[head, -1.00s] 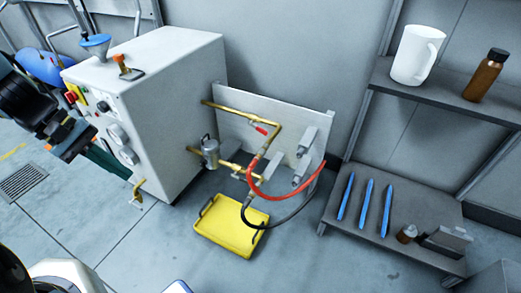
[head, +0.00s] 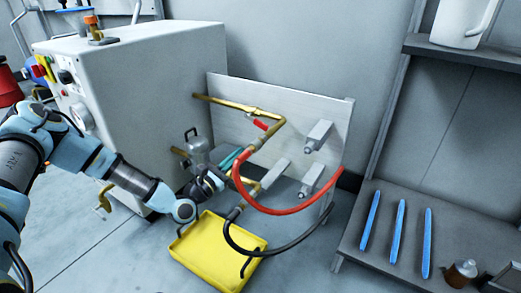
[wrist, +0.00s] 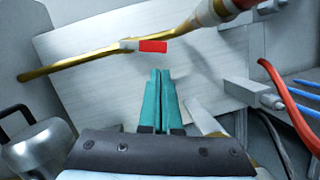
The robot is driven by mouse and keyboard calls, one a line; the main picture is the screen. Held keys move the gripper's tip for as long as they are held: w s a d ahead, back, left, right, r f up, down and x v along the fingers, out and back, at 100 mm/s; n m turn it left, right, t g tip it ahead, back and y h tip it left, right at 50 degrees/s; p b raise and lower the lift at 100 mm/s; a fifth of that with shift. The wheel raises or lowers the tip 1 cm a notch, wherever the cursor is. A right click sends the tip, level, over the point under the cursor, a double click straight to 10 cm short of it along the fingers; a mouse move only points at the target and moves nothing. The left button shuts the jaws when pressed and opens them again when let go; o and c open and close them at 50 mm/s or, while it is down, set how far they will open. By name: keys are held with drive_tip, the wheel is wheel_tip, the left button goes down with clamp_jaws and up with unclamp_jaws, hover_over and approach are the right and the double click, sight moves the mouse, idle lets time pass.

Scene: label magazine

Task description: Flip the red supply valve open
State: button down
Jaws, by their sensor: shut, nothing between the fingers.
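The red supply valve handle (head: 260,125) sits on the upper brass pipe (head: 225,102) in front of the grey back panel (head: 330,105). In the wrist view the red handle (wrist: 153,46) lies roughly in line with the brass pipe (wrist: 75,66), just beyond my fingertips. My gripper (head: 238,153) is below and left of the handle in the head view. In the wrist view its teal fingers (wrist: 160,72) are together, empty, and point at the panel just under the handle. They look apart from the handle.
A red hose (head: 285,211) and a black hose (head: 262,254) hang right of my gripper. A metal canister (head: 196,152) is close to its left. Grey blocks (head: 318,134) stick out from the panel. A yellow tray (head: 215,262) lies on the floor below.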

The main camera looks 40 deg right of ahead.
sight(263, 128)
drive_tip(key=shift+w+d+f+n+t, duration=0.15)
drive_tip(key=shift+f+n+t, duration=0.1)
drive_tip(key=shift+f, duration=0.1)
drive_tip(key=shift+w+d+f+n+t, duration=0.1)
drive_tip(key=shift+w+f+n+t, duration=0.05)
drive_tip(key=shift+f+t, duration=0.15)
drive_tip(key=shift+w+d, duration=0.1)
drive_tip(key=shift+d, duration=0.15)
drive_tip(key=b+x, duration=0.4)
drive_tip(key=x, duration=0.5)
drive_tip(key=shift+d, duration=0.25)
drive_tip(key=shift+r, duration=0.15)
drive_tip(key=n+p, duration=0.1)
drive_tip(key=p, duration=0.1)
drive_tip(key=r+n+t+p, duration=0.1)
drive_tip(key=p, duration=0.2)
drive_tip(key=s+r+n+p, duration=0.1)
drive_tip(key=p, duration=0.2)
drive_tip(key=shift+s+d+r+n, duration=0.1)
drive_tip(key=shift+d+n, duration=0.05)
drive_tip(key=shift+n, duration=0.25)
drive_tip(key=shift+s+n+t+p, duration=0.1)
drive_tip(key=shift+n+t+p, duration=0.25)
drive_tip(key=shift+n+p, duration=0.45)
